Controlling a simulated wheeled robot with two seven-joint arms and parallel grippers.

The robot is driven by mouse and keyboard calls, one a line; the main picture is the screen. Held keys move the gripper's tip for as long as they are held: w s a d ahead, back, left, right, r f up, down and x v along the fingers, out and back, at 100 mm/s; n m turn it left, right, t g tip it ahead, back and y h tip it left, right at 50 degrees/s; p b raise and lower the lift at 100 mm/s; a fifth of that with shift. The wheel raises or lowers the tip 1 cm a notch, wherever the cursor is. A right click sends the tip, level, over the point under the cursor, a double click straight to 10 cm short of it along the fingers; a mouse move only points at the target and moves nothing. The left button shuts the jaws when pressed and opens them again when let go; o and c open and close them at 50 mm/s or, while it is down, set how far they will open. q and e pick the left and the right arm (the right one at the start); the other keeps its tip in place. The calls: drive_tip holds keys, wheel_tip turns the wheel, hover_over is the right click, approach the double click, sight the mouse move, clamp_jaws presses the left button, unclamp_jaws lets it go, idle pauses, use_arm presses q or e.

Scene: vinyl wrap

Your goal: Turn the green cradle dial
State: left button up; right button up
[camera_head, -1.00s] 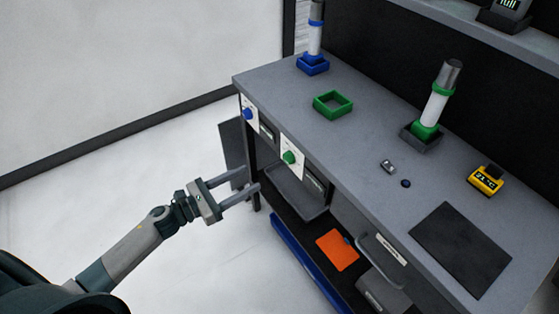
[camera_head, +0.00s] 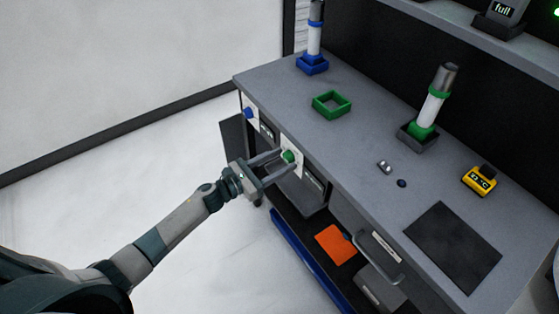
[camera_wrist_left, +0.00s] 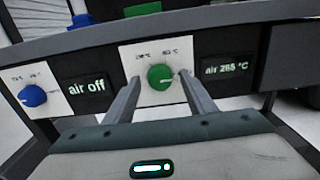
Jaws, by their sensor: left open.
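The green dial (camera_head: 289,156) sits on a white panel on the bench's front edge. In the left wrist view the green dial (camera_wrist_left: 160,77) has a light pointer mark toward its right side, and a display (camera_wrist_left: 227,69) beside it reads "air 265 °C". My left gripper (camera_head: 278,163) is open, with one finger on each side of the green dial; in the left wrist view the fingers (camera_wrist_left: 158,88) flank it with gaps showing. I cannot tell whether the tips reach past its face. My right gripper is not in view.
A blue dial (camera_wrist_left: 33,96) with an "air off" display (camera_wrist_left: 86,87) is to the left. On the bench top are an empty green cradle (camera_head: 332,105), a blue-based tool (camera_head: 313,64), a green-ringed tool (camera_head: 424,131) and a yellow device (camera_head: 479,180). A shelf lies below the bench top.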

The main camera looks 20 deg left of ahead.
use_arm(q)
drive_tip(key=c, duration=1)
drive_tip(key=shift+c, duration=0.2)
